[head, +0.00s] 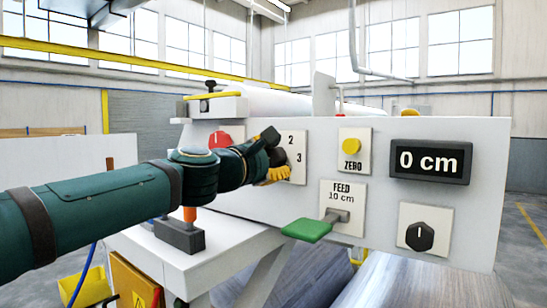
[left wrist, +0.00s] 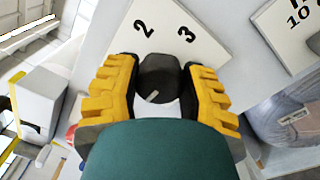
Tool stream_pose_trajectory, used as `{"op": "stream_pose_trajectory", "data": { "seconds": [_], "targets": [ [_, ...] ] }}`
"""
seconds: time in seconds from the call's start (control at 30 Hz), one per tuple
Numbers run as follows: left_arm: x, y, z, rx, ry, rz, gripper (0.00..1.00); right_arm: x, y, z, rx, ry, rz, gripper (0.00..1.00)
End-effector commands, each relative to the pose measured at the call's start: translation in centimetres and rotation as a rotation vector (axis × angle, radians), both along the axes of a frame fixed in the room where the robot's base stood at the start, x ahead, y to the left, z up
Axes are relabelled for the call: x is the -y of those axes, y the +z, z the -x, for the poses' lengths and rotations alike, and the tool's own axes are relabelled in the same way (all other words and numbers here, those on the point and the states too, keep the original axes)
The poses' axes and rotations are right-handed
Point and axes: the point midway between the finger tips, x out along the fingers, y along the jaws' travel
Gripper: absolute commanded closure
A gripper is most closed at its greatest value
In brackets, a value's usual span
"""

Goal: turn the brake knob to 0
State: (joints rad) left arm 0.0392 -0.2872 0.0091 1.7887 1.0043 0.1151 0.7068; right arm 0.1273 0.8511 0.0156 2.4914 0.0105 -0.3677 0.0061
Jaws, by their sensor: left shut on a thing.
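The brake knob (left wrist: 158,75) is a dark round knob with a small pale mark, on a white plate (left wrist: 205,58) with the numbers 2 and 3 showing. My left gripper (left wrist: 160,90) has its yellow ribbed fingers on both sides of the knob and is shut on it. The pale mark lies on the side away from the 2 and 3, towards my wrist. Any 0 on the plate is hidden behind my gripper. In the head view my left gripper (head: 272,160) covers the knob and most of its plate. My right gripper is in neither view.
On the white panel (head: 480,180) are a yellow ZERO button (head: 351,146), a display reading 0 cm (head: 430,161), a green FEED lever (head: 307,229) and another black knob (head: 420,236). A red button (head: 222,139) sits just behind my left arm. The panel's right side is free of arms.

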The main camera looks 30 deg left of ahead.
Motion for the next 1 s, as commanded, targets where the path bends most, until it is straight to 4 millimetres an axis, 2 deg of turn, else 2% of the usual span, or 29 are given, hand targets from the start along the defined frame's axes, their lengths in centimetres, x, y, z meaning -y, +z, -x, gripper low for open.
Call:
{"op": "stream_pose_trajectory", "data": {
  "seconds": [0.37, 0.4, 0.47, 0.8, 1.0],
  "targets": [
    [0.1, -0.1, 0.0, -0.002, -0.003, 0.003, 0.93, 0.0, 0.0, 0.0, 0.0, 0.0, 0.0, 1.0],
    [0.1, -0.1, 0.0, -0.002, -0.003, 0.003, 0.41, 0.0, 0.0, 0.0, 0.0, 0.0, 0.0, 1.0],
    [0.1, 0.0, 0.0, -0.001, -0.003, 0.003, 0.23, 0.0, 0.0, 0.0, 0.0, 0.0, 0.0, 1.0],
    [0.0, 0.0, 0.2, 0.0, -0.001, 0.002, 0.23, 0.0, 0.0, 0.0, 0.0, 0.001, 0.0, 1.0],
    [-0.2, 0.1, 2.3, 0.002, 0.001, 0.003, 0.23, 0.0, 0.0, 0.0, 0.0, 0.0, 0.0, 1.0]
  ]
}}
